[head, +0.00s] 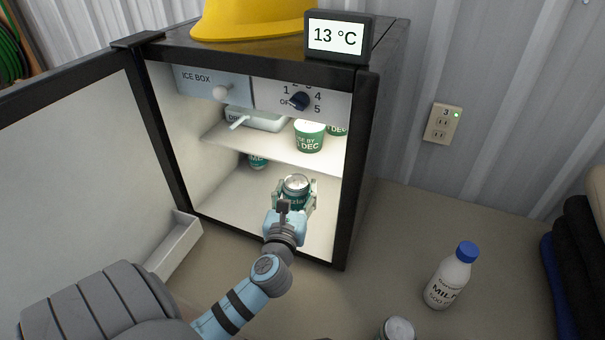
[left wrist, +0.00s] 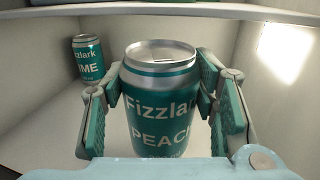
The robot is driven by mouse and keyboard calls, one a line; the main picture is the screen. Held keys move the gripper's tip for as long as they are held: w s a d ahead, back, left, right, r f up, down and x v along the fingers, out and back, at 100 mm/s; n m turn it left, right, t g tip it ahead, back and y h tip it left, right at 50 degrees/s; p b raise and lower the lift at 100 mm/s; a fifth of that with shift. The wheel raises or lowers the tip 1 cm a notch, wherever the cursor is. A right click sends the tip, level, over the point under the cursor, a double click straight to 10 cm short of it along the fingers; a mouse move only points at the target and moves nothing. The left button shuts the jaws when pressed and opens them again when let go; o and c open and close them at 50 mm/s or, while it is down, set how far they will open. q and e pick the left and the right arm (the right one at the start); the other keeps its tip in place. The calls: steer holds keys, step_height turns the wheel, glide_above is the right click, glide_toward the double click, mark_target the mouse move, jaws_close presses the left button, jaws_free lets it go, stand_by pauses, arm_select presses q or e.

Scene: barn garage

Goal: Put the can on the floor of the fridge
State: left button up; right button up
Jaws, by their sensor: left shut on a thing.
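The can (head: 296,185), silver and teal and labelled Fizzlark Peach, is upright inside the open fridge (head: 352,170), below its shelf. My left gripper (head: 294,192) reaches in from the front and is shut on it, with a finger on each side. In the left wrist view the can (left wrist: 160,105) fills the middle between the pads. I cannot tell whether its base touches the fridge floor (head: 232,200). My right gripper is not in view.
A Fizzlark Lime can (left wrist: 88,60) stands at the back left of the fridge floor. The shelf (head: 270,148) above holds tubs (head: 309,137) and a handled container (head: 262,120). The door (head: 80,160) is open left. A milk bottle (head: 448,280) and another can (head: 397,329) stand outside.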

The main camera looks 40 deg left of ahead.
arm_select(q)
steer(key=w+a+f+b, duration=0.1)
steer(key=w+a, duration=0.1)
steer(key=w, duration=0.1)
steer(key=w+a+f+b, duration=0.1)
steer(key=w+b, duration=0.1)
steer(key=w, duration=0.1)
steer(key=w+a+f+b, duration=0.1)
steer(key=w+a+f, duration=0.1)
steer(key=w, duration=0.1)
steer(key=shift+w+a+b, duration=0.25)
steer(key=shift+a+b, duration=0.05)
steer(key=shift+b, duration=0.05)
steer(key=shift+w+r, duration=0.1)
steer(key=shift+f, duration=0.2)
steer(key=o, duration=1.6)
steer(key=shift+c, duration=0.2)
steer(key=shift+r, duration=0.1)
